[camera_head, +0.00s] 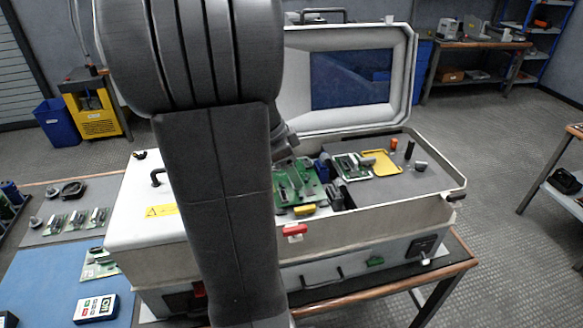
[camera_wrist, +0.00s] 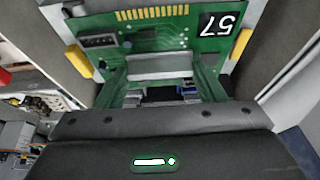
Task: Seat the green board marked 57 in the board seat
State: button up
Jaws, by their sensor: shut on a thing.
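The green board marked 57 (camera_wrist: 135,42) fills the top of the wrist view, with its gold edge contacts at the far edge and the white-on-black number at its right corner. My gripper (camera_wrist: 160,78) is shut on the board near its close edge. Yellow pieces stand on both sides of the board, one at left (camera_wrist: 80,60) and one at right (camera_wrist: 240,44); I cannot tell whether the board touches them. In the head view my arm hides most of the gripper. A green board (camera_head: 292,185) shows beside it inside the open case; its number is not readable. The seat itself is not clearly visible.
The open case (camera_head: 440,207) has its lid (camera_head: 405,75) raised at the back. Inside, right of my arm, are another small board (camera_head: 347,167), a yellow frame (camera_head: 383,163) and small cylinders. A blue mat (camera_head: 50,275) with a meter (camera_head: 96,308) lies at left.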

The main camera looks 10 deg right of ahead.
jog(key=shift+f+b, duration=0.75)
jog(key=shift+b, duration=0.05)
dwell(0.4)
jog(key=o, duration=1.1)
jog(key=shift+o, duration=0.2)
jog(key=shift+r, duration=0.1)
jog(key=v, duration=1.3)
jog(key=shift+r, duration=0.35)
jog(key=shift+a+f, duration=0.1)
jog(key=x, duration=1.4)
jog(key=shift+a+r, duration=0.1)
jog(key=shift+r, duration=0.2)
